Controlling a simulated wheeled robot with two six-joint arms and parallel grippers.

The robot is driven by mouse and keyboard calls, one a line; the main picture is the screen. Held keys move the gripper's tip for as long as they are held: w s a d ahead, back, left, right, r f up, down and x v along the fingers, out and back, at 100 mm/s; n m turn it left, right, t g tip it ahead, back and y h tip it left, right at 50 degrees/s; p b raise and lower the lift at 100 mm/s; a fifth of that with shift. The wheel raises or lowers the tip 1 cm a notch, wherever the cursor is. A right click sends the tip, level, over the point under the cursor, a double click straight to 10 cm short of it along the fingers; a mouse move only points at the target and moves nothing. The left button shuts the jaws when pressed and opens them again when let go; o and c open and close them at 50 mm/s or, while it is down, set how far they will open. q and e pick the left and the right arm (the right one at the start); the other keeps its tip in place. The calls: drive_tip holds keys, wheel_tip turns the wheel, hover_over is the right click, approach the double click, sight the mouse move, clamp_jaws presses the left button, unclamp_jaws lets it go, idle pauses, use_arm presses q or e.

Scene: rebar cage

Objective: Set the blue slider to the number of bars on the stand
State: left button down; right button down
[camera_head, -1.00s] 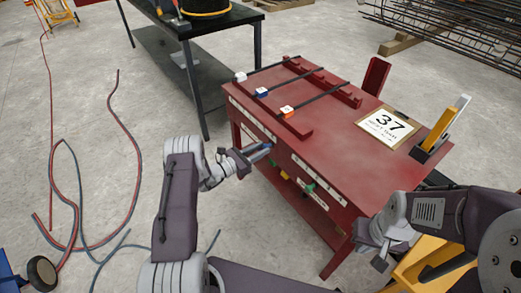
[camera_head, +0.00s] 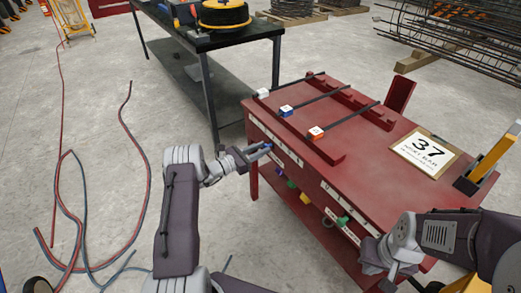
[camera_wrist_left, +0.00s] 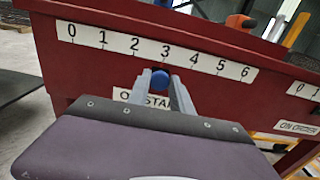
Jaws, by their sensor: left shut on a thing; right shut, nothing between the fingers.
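The blue slider (camera_wrist_left: 160,80) is a round knob on the front of the red table, below a white number scale (camera_wrist_left: 150,50) running 0 to 6. It sits under the 3. My left gripper (camera_head: 266,149) is shut on it, a finger on each side. The label below the scale is partly hidden by the gripper. On the tabletop stand (camera_head: 300,130) lie three dark bars, with a white (camera_head: 262,93), a blue (camera_head: 286,111) and an orange-and-white (camera_head: 316,132) end. My right gripper (camera_head: 388,285) is shut and empty, right of the table front.
Purple, yellow and green knobs show along the table front. A dark workbench (camera_head: 230,45) stands behind; hoses (camera_head: 70,200) lie on the floor at left.

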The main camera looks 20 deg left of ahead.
use_arm(q)
drive_tip(key=c, duration=1.1)
unclamp_jaws()
drive_tip(key=shift+c, duration=0.2)
drive_tip(key=p+v, duration=0.2)
drive_tip(key=v, duration=0.7)
drive_tip(key=shift+s, duration=0.1)
